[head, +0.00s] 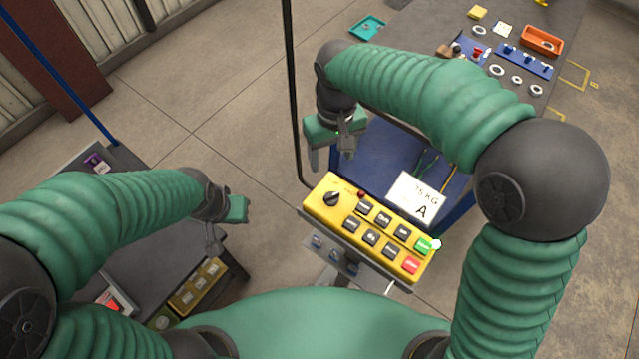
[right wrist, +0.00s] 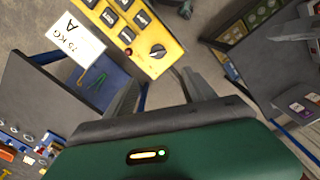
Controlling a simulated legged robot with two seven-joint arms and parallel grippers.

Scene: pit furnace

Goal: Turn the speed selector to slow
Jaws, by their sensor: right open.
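The speed selector (head: 333,198) is a round black knob at the left end of the yellow control box (head: 318,207). In the right wrist view the knob (right wrist: 157,51) shows a pale pointer mark, but its setting labels are too small to read. My right gripper (head: 331,160) is open and empty, just beyond the box's left end. In the right wrist view the knob lies ahead of and between the two fingers (right wrist: 160,88), apart from them. My left gripper (head: 225,228) hangs left of the box; its fingers are partly hidden.
A red lamp (head: 361,194) and several push buttons sit beside the knob. A white card (head: 415,198) marked A stands behind the box. A thin black post (head: 291,90) rises left of my right gripper. A dark bench (head: 130,235) stands at left, and a parts table (head: 430,20) at upper right.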

